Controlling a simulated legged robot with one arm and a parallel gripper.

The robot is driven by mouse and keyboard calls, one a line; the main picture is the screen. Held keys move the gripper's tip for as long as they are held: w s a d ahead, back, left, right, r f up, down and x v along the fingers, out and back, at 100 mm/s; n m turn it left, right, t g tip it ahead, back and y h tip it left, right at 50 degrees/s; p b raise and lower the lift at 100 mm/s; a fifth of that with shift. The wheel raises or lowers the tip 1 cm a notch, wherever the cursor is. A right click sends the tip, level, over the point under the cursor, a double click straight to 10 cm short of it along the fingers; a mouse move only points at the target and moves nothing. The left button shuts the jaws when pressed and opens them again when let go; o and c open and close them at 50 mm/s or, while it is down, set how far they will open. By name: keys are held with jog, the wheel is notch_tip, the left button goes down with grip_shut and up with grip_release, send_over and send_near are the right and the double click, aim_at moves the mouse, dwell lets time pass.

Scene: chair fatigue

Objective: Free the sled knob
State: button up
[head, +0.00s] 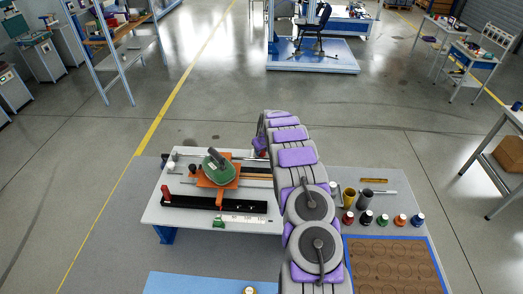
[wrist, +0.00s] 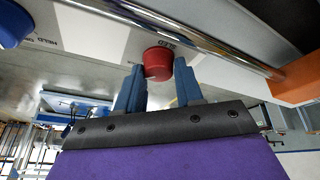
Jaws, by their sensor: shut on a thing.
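In the wrist view, a round red knob (wrist: 158,63) sits at the edge of a white panel (wrist: 100,32) with small dark lettering beside it. My gripper (wrist: 158,82) has its blue fingers on either side of the knob and is shut on it. The gripper is mostly hidden there behind my own arm. An orange sled (head: 203,184) with a green round piece (head: 219,168) stands on the plate's rails, left of my arm.
A metal rod (wrist: 215,47) runs close past the knob, toward an orange block (wrist: 297,80). A blue rounded part (wrist: 12,25) is at the wrist view's upper left. Several coloured-capped bottles (head: 383,219), cups (head: 349,198) and a brown board (head: 395,265) lie right of my arm.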

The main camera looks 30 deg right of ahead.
jog(key=shift+s+d+f, duration=0.1)
jog(key=shift+f, duration=0.05)
jog(key=shift+n+b, duration=0.3)
jog(key=shift+b, duration=0.1)
jog(key=n+b, duration=0.1)
jog(key=n+y+b, duration=0.1)
jog(key=b, duration=0.1)
jog(key=shift+f, duration=0.25)
jog(key=n+b, duration=0.1)
jog(key=b, duration=0.1)
jog(key=shift+d+n+y+b, duration=0.15)
jog(key=shift+n+y+b, duration=0.2)
jog(key=shift+n+y, duration=0.05)
jog(key=n+b, duration=0.2)
jog(key=n+y+b, duration=0.1)
jog(key=b, duration=0.1)
jog(key=shift+r+n, duration=0.2)
jog(key=shift+n, duration=0.2)
jog(key=shift+n+y+b, duration=0.3)
jog(key=shift+n, duration=0.1)
